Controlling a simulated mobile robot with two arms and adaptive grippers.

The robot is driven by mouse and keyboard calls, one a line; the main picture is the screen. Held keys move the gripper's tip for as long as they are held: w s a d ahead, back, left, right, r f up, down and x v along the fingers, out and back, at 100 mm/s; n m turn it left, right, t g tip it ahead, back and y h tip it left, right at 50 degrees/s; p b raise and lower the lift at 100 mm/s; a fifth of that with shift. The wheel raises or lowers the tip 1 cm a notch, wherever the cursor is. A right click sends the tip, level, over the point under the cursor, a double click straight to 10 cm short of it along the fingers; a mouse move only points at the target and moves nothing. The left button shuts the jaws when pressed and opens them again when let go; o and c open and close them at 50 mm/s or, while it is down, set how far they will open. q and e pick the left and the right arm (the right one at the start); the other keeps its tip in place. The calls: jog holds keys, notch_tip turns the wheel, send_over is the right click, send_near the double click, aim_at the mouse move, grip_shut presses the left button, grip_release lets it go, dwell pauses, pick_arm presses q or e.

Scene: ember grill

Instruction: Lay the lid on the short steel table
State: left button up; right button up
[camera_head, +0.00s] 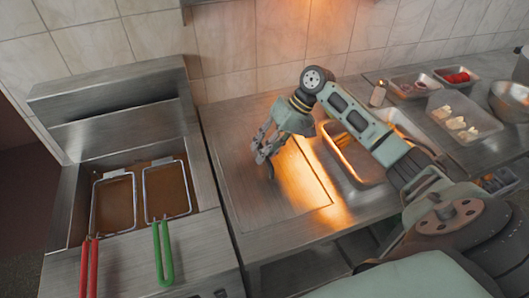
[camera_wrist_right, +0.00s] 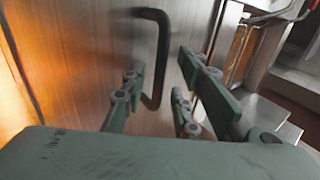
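The lid (camera_head: 300,196) is a flat square steel panel in the head view, lying flat on or just above the short steel table (camera_head: 285,238). Its dark bent bar handle (camera_wrist_right: 163,50) stands up from the steel surface in the right wrist view. My right gripper (camera_head: 266,160) is over the lid, fingers pointing down. In the head view the gripper hides the handle. My left gripper is out of view.
A fryer (camera_head: 65,215) with two wire baskets, one red-handled (camera_head: 90,262) and one green-handled (camera_head: 163,255), stands open to the left. A steel pan (camera_head: 362,180) sits right of the lid. Food trays (camera_head: 465,118) stand at the back right. A tiled wall is behind.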

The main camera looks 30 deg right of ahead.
jog(key=b+v, duration=0.1)
jog(key=v, duration=1)
